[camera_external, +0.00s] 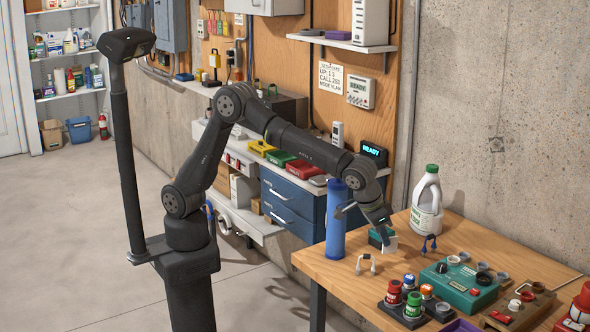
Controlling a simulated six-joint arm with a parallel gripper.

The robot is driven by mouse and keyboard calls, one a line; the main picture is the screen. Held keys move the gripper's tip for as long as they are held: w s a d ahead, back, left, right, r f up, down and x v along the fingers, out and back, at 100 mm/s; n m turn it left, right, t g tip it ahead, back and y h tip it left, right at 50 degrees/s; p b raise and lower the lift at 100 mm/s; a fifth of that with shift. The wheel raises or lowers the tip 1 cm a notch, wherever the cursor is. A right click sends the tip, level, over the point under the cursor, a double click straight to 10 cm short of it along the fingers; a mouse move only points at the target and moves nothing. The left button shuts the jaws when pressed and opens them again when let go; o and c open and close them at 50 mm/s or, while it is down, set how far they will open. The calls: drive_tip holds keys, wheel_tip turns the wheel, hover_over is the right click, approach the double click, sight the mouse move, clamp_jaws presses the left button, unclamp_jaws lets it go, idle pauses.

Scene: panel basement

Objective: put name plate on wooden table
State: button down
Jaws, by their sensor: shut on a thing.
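My gripper (381,224) points down over the left part of the wooden table (325,269). It is shut on a small teal block with a pale side (390,245), which may be the name plate; no lettering on it can be read. The block is at or just above the table top, and I cannot tell whether it touches. The fingers partly hide it.
A blue cylinder (336,224) stands left of my gripper. A white jug with a green cap (427,200) stands behind right. Small clip-like items (366,264), red and green jars (413,306) and a teal control box (459,285) crowd the right and front. Bare wood lies front left.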

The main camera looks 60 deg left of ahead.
drive_tip(key=shift+w+a+f, duration=0.2)
drive_tip(key=shift+w+f, duration=1.5)
drive_tip(key=shift+w, duration=0.05)
drive_tip(key=shift+w+a+f, duration=0.2)
drive_tip(key=shift+w+f, duration=1.55)
drive_tip(key=shift+w+a+f, duration=0.2)
drive_tip(key=shift+w+f, duration=1.5)
drive_tip(key=shift+w, duration=0.05)
drive_tip(key=shift+f, duration=0.1)
drive_tip(key=c, duration=2)
unclamp_jaws()
drive_tip(key=shift+f, duration=0.1)
drive_tip(key=o, duration=0.4)
drive_tip(key=v, duration=1.2)
drive_tip(key=shift+s, duration=0.1)
